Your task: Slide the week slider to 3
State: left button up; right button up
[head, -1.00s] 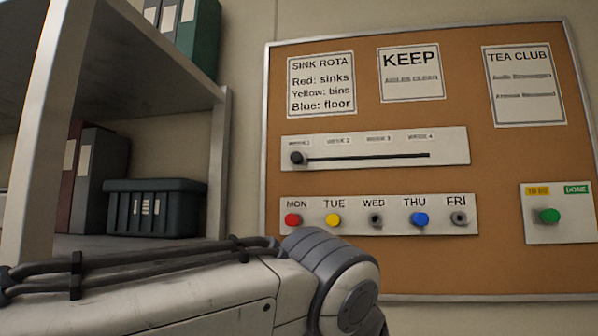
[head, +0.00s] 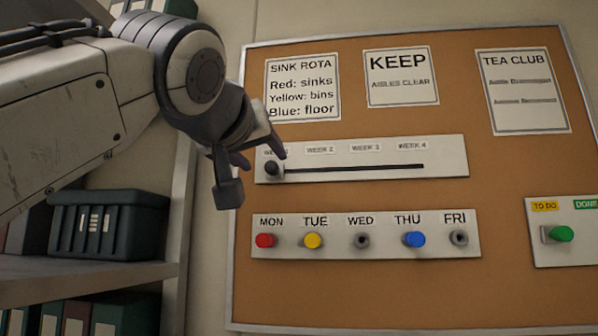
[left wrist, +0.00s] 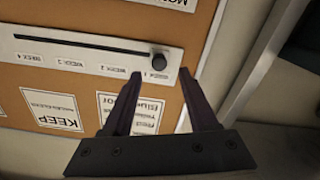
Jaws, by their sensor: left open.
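The week slider's dark round knob (head: 274,168) sits at the left end of its black slot, under the Week 1 label. The white slider panel (head: 440,172) carries labels for Week 1 to Week 4. My left gripper (head: 252,172) is open and empty, at the panel's left end close to the knob; part of it covers the Week 1 label. In the left wrist view the knob (left wrist: 159,61) appears beyond the fingertips and between their lines, with the left gripper (left wrist: 165,85) apart from it. My right gripper is not in view.
The slider panel is on a cork board (head: 500,190). Below it is a day panel (head: 335,251) with coloured pegs. A to-do/done panel (head: 580,255) is at the right. A shelf with a dark crate (head: 108,225) stands at the left.

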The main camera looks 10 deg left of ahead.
aim_at(270, 166)
pick_arm(q)
jog(key=w+p, duration=0.2)
jog(key=w, duration=0.4)
jog(key=shift+w, duration=0.35)
grip_shut()
dwell(1.1)
